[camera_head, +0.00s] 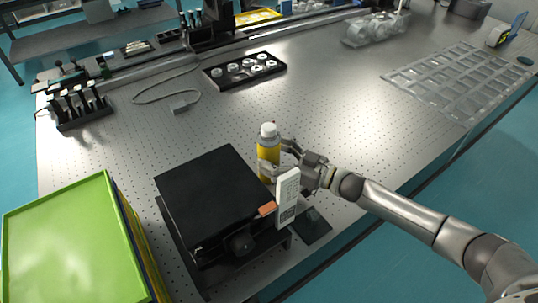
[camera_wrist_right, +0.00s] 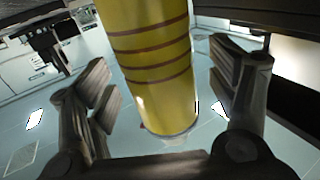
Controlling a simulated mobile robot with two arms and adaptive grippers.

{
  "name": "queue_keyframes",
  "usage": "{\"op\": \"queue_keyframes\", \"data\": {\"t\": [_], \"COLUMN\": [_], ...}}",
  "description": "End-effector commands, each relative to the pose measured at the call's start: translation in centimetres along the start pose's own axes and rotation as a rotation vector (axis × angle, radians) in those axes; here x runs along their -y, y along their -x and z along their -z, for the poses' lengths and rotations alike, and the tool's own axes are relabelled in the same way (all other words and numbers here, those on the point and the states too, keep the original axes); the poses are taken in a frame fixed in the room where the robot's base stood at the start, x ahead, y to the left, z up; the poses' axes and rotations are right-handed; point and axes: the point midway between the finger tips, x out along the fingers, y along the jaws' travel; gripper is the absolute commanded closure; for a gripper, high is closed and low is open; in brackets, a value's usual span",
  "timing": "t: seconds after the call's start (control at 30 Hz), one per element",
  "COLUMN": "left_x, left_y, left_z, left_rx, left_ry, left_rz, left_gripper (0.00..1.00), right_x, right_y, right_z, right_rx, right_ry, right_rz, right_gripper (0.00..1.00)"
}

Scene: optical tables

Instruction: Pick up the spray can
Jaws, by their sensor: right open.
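The spray can (camera_head: 268,160) is a yellow cylinder with a white cap, upright beside the right edge of a black box. My right gripper (camera_head: 277,157) is at the can, coming in from the right, with fingers on either side of it. In the right wrist view the yellow body with brown bands (camera_wrist_right: 152,65) hangs in the picture between the two open fingers (camera_wrist_right: 160,98). Gaps show between the can and both fingers there. The can's lower part is partly hidden in the head view. My left gripper is not in view.
The black box (camera_head: 212,185) stands close left of the can. A white keypad-like device (camera_head: 287,196) stands just in front, near a dark pad (camera_head: 312,227). A green tray (camera_head: 65,240) is at left. A black parts tray (camera_head: 245,70) lies behind; the perforated tabletop (camera_head: 330,110) between is clear.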

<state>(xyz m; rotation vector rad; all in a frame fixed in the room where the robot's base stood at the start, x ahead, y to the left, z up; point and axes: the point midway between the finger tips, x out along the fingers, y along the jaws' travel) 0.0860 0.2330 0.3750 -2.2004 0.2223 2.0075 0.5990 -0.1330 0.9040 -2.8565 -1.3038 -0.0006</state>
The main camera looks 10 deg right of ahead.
Motion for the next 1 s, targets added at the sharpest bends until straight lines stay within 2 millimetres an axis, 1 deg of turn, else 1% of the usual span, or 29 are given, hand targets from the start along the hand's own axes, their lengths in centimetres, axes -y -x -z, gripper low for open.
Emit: {"op": "queue_keyframes", "data": {"t": [0.03, 0.13, 0.37, 0.47, 0.63, 0.83, 1.0], "left_x": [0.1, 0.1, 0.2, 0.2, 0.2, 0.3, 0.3], "left_y": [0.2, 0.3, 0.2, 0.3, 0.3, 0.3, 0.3], "left_z": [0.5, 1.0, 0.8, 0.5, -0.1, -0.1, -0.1], "left_rx": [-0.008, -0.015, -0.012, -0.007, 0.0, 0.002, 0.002], "left_ry": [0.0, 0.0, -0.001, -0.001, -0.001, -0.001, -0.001], "left_rz": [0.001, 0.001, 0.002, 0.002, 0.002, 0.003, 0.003], "left_gripper": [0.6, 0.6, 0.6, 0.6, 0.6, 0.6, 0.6], "right_x": [-0.1, 0.0, 0.0, 0.0, 0.0, 0.0, 0.0], "right_y": [-0.8, -1.6, -1.7, -1.7, -1.7, -1.7, -1.7], "right_z": [0.2, 0.1, -0.1, 0.0, 0.0, 0.0, 0.1], "right_rx": [-0.002, 0.0, 0.001, 0.001, 0.001, 0.001, -0.002], "right_ry": [0.001, 0.0, 0.001, 0.001, 0.001, 0.001, 0.001], "right_rz": [-0.001, 0.0, -0.001, -0.001, -0.001, -0.001, 0.0], "right_gripper": [0.21, 0.21, 0.21, 0.31, 0.53, 0.79, 0.79]}}
